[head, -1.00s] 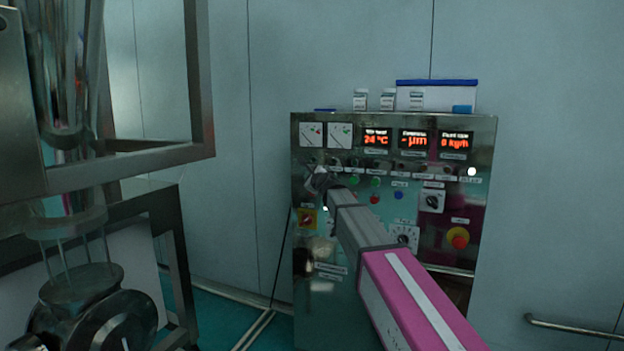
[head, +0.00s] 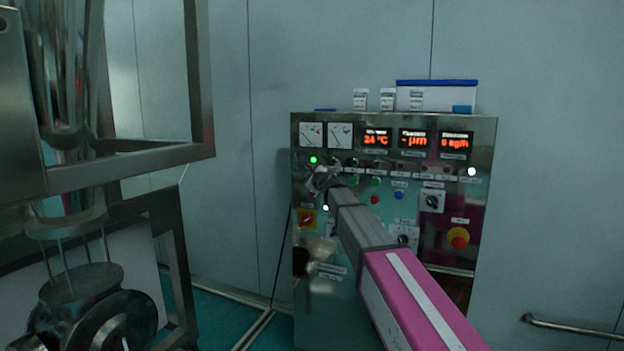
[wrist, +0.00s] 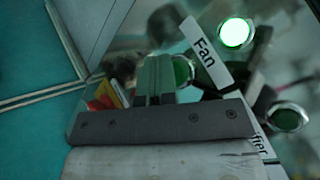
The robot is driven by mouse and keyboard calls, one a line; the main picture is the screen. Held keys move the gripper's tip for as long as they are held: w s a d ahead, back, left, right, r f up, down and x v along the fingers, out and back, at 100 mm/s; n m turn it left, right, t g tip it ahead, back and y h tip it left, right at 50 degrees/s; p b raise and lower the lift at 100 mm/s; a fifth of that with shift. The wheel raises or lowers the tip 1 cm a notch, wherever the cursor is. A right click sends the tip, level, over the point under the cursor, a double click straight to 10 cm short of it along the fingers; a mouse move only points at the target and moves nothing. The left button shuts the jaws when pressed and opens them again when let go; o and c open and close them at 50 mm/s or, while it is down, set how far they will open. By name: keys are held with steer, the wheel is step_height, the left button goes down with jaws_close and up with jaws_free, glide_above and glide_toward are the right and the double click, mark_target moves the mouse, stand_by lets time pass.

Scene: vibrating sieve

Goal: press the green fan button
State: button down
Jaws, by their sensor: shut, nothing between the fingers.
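The green fan button (wrist: 182,71) shows in the wrist view beside the "Fan" label (wrist: 205,56), partly hidden by my gripper. My gripper (wrist: 155,72) is shut and empty, its fingertips right at the button. I cannot tell whether they touch it. A round green lamp (wrist: 236,32) on the other side of the label is brightly lit; it also shows in the head view (head: 313,160). In the head view my gripper (head: 320,181) is at the left part of the control panel (head: 476,210) and hides the button.
A second green button (wrist: 287,118) sits to the right in the wrist view. The panel also bears a red-and-yellow emergency stop (head: 458,238), a selector knob (head: 432,201) and a red-and-yellow switch (head: 306,218). A steel frame (head: 200,90) stands to the left.

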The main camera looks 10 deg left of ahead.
stand_by(0.3)
steer(key=shift+s+a, duration=0.2)
steer(key=shift+s, duration=0.65)
steer(key=shift+s, duration=0.1)
steer(key=s, duration=0.2)
steer(key=s+a, duration=0.1)
steer(key=s, duration=0.1)
steer(key=shift+s+a, duration=0.15)
steer(key=shift+s, duration=0.2)
steer(key=shift+f, duration=0.1)
stand_by(0.4)
